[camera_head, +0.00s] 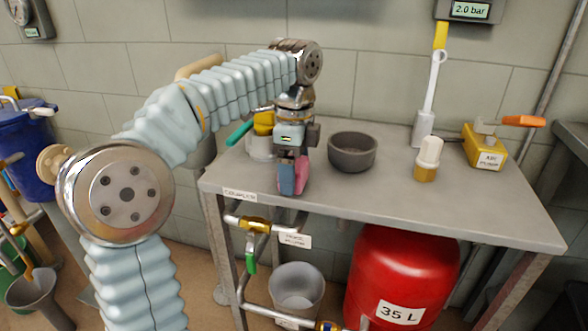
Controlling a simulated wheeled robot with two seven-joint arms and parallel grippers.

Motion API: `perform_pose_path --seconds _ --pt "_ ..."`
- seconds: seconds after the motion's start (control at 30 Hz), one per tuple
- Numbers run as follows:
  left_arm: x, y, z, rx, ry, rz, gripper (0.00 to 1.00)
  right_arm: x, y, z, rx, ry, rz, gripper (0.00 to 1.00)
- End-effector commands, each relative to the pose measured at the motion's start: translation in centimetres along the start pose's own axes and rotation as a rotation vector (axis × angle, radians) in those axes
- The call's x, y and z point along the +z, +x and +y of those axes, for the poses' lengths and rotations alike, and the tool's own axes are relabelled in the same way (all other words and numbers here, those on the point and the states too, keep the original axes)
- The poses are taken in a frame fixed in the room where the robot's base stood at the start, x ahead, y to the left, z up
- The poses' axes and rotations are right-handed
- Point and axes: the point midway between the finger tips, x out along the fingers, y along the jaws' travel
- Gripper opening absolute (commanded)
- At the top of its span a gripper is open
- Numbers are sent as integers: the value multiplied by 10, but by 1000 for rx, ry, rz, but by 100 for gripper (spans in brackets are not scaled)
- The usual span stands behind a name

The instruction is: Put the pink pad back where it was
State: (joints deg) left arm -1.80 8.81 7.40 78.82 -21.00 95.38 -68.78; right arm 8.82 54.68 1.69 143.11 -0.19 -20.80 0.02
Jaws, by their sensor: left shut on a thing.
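My left gripper (293,166) comes in from the left and points down over the front left part of the grey table (405,200). It is shut on the pink pad (302,175), whose pink side shows at the right of the jaws. A blue piece (287,179) shows beside the pink at the left; I cannot tell whether it is part of the pad or of the fingers. The lower end is close to the table's front edge; I cannot tell whether it touches the top. My right gripper is not in view.
A dark grey bowl (352,152) stands just right of the gripper. Behind the gripper is a light container (260,146) with yellow and green-handled items. The table's middle front is clear.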

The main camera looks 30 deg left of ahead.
Motion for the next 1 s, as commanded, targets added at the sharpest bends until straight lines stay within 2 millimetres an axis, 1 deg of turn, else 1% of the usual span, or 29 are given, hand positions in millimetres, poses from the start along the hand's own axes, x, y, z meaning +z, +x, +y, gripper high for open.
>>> perform_pose_path --seconds 0.17,0.2,0.3,0.5,0.63,0.77,0.9,1.0 --pt "0 3 0 0 0 0 59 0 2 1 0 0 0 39" --pt "0 3 0 0 0 0 87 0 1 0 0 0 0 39" --pt "0 2 0 0 0 0 100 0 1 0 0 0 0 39" --pt "0 2 0 0 0 0 100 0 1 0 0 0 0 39" --pt "0 -8 0 -1 0 0 100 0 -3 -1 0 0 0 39" --pt "0 -34 -1 -4 0 1 100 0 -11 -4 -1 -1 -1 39" --pt "-1 -71 -1 -3 0 1 100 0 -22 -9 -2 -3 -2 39" --pt "-1 -94 -1 -2 0 1 100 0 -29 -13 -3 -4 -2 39"
